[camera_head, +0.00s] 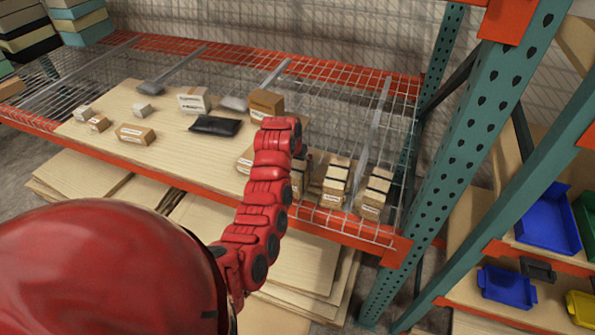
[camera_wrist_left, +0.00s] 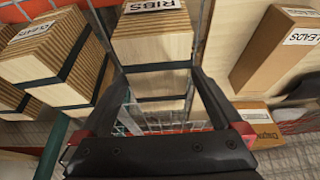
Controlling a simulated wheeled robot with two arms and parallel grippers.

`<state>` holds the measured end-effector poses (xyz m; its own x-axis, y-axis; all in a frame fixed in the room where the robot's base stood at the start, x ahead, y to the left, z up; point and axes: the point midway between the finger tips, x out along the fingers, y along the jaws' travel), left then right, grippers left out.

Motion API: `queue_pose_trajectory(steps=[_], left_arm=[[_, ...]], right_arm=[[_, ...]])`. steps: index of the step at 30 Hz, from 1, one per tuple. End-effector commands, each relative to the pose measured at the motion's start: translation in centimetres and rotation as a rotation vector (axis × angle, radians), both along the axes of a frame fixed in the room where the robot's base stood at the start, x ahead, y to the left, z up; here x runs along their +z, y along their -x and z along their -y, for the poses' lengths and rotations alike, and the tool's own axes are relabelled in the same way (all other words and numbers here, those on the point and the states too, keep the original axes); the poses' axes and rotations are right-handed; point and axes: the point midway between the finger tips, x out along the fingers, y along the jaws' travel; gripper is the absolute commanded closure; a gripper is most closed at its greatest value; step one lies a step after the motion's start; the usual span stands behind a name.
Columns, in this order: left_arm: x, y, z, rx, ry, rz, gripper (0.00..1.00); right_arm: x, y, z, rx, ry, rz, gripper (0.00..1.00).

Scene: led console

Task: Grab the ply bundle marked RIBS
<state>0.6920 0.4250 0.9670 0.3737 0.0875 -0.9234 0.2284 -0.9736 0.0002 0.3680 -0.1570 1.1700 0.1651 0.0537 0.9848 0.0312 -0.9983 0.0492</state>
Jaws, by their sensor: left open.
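The ply bundle marked RIBS (camera_wrist_left: 152,38) is a pale block with a dark strap and a white label on top. It fills the upper middle of the left wrist view. My left gripper (camera_wrist_left: 157,72) is open, with its two dark fingers spread and the bundle showing between them. I cannot tell whether either finger touches it. In the head view, my left gripper (camera_head: 304,158) is over the leftmost bundle (camera_head: 297,182) of the row and partly hides it. My right gripper is not in view.
Other strapped bundles (camera_head: 335,186) (camera_head: 374,198) stand close on the right along the shelf's front. A cardboard box (camera_wrist_left: 277,52) stands on the other side. Small boxes and a black pouch (camera_head: 214,125) lie on the board. A green upright (camera_head: 470,150) bounds the shelf at the right.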

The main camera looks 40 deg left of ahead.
Motion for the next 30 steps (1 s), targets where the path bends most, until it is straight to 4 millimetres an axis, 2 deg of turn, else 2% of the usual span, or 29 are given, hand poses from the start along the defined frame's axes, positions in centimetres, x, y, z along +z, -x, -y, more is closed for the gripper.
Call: queue_pose_trajectory(steps=[5,30], left_arm=[[-0.66,-0.11,-0.01,0.000,0.002,-0.003,0.00],[-1.10,-0.21,0.02,-0.001,0.000,0.000,0.00]], right_arm=[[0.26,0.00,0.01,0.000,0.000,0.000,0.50],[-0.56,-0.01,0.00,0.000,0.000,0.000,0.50]])
